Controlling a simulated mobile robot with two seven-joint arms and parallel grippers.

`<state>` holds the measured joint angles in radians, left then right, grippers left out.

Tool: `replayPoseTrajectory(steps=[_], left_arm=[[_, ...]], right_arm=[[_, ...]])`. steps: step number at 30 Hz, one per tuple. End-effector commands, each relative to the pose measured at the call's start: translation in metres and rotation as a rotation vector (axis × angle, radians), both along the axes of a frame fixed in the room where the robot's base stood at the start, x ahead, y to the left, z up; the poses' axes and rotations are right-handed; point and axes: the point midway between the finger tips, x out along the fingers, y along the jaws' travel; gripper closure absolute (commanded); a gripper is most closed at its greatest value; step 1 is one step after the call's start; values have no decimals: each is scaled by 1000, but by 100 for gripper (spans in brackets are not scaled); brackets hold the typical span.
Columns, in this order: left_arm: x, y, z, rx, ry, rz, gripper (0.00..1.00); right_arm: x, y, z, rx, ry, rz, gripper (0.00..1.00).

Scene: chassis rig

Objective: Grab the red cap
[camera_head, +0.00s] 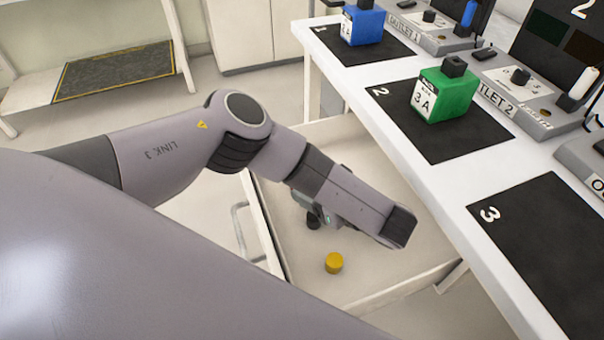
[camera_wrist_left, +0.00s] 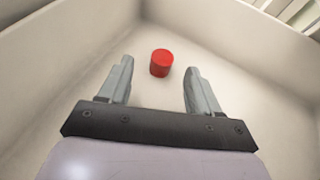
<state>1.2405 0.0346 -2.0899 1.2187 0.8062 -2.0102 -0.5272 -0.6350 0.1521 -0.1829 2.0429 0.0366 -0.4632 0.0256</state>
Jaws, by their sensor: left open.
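The red cap (camera_wrist_left: 161,62) is a short cylinder on the pale floor of an open drawer, in the left wrist view. It lies between the lines of the two fingers, near or just beyond their tips, with a gap on both sides. My left gripper (camera_wrist_left: 158,66) is open and empty. In the head view my left gripper (camera_head: 308,205) is inside the drawer, mostly covered by my own wrist, and the red cap is hidden there. My right gripper is not in view.
A yellow cap (camera_head: 333,263) lies in the drawer (camera_head: 395,292) in front of my wrist. The drawer walls rise around the gripper. The white bench (camera_head: 450,185) overhangs on the right, with a blue block (camera_head: 362,25) and a green block (camera_head: 443,94) on black mats.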

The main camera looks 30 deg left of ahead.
Motion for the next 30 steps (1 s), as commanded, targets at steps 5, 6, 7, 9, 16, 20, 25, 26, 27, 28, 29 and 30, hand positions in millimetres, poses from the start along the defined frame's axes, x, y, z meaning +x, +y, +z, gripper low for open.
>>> replayPoseTrajectory(steps=[5, 6, 7, 9, 16, 20, 25, 26, 27, 28, 29, 30], left_arm=[[4, 14, -9, 0, 1, 4, 37], [5, 15, -10, 0, 0, 2, 37], [6, 16, -10, 0, 0, 2, 37], [8, 20, -13, -1, 1, 3, 37], [22, 46, -25, 1, -1, 4, 37], [25, 56, -29, -1, -1, 0, 37], [25, 57, -29, -2, -1, -1, 37], [25, 57, -29, -2, 0, 0, 37], [25, 57, -29, -2, 0, 0, 50], [25, 57, -29, -1, -1, 0, 59], [25, 57, -29, -2, 0, 0, 69], [25, 57, -29, -2, 0, 0, 82]], right_arm=[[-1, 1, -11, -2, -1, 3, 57], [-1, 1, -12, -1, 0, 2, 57], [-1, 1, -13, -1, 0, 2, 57], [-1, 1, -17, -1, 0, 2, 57], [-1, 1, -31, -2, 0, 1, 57], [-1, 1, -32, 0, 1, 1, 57], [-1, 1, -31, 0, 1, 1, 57], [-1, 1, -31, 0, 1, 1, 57], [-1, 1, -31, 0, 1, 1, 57], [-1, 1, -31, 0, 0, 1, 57], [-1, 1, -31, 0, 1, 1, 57], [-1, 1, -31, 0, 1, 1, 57]])
